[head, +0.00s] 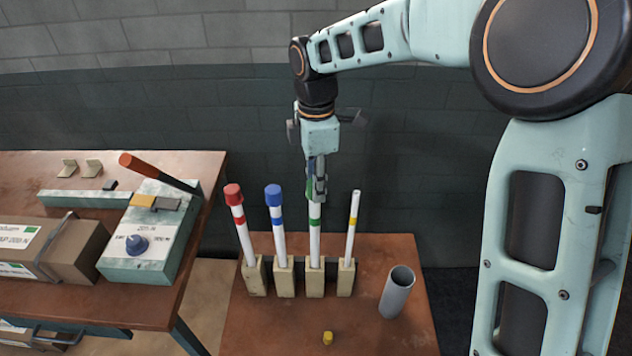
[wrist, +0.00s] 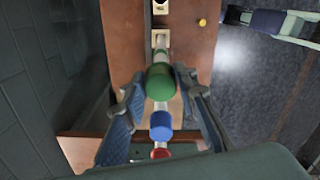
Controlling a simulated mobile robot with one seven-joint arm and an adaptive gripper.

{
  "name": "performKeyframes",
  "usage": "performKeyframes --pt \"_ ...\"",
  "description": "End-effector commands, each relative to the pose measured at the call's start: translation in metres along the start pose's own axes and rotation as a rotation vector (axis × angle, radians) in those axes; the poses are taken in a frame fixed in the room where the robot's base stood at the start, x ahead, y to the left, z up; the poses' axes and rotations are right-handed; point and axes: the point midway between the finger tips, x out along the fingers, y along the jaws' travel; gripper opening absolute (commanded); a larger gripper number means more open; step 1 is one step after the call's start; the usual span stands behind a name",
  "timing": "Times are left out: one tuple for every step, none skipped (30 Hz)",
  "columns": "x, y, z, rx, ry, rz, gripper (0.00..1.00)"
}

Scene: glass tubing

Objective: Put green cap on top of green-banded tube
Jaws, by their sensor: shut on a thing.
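The green cap (wrist: 160,82) is between the fingers of my gripper (wrist: 160,76) in the wrist view. In the head view a sliver of green cap (head: 309,186) shows beside my gripper (head: 318,190), which points down over the green-banded tube (head: 315,240). That tube is white and upright in a pale holder block. The cap is in line with the tube's upper end, at about the height of the neighbouring caps. The fingers hide the join, so I cannot tell whether the cap is fully seated.
The red-capped tube (head: 239,222) and blue-capped tube (head: 276,222) stand to the left. The uncapped yellow-banded tube (head: 352,229) stands to the right. A grey cylinder (head: 396,292) stands further right. A yellow cap (head: 327,338) lies on the wooden table (head: 270,335) in front.

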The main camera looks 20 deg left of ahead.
Motion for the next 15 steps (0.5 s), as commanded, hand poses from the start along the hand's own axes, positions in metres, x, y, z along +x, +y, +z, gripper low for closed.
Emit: performKeyframes --pt "0.0 0.0 0.0 0.0 0.0 0.0 0.17" --pt "-0.0001 -0.0001 0.0 0.0 0.0 0.0 0.17" --pt "-0.0001 -0.0001 0.0 0.0 0.0 0.0 0.17" --pt "-0.0001 -0.0001 0.0 0.0 0.0 0.0 0.17" --pt "-0.0001 -0.0001 0.0 0.0 0.0 0.0 0.17" --pt "-0.0001 -0.0001 0.0 0.0 0.0 0.0 0.17" --pt "0.0 -0.0001 0.0 0.0 0.0 0.0 0.17" --pt "0.0002 -0.0001 0.0 0.0 0.0 0.0 0.17" --pt "0.0006 -0.0001 0.0 0.0 0.0 0.0 0.17" --pt "0.0009 -0.0001 0.0 0.0 0.0 0.0 0.17" --pt "0.0014 -0.0001 0.0 0.0 0.0 0.0 0.17" --pt "0.0021 -0.0001 0.0 0.0 0.0 0.0 0.17" --pt "0.0027 -0.0001 0.0 0.0 0.0 0.0 0.17" --pt "0.0034 -0.0001 0.0 0.0 0.0 0.0 0.17" --pt "0.0042 -0.0001 0.0 0.0 0.0 0.0 0.17"
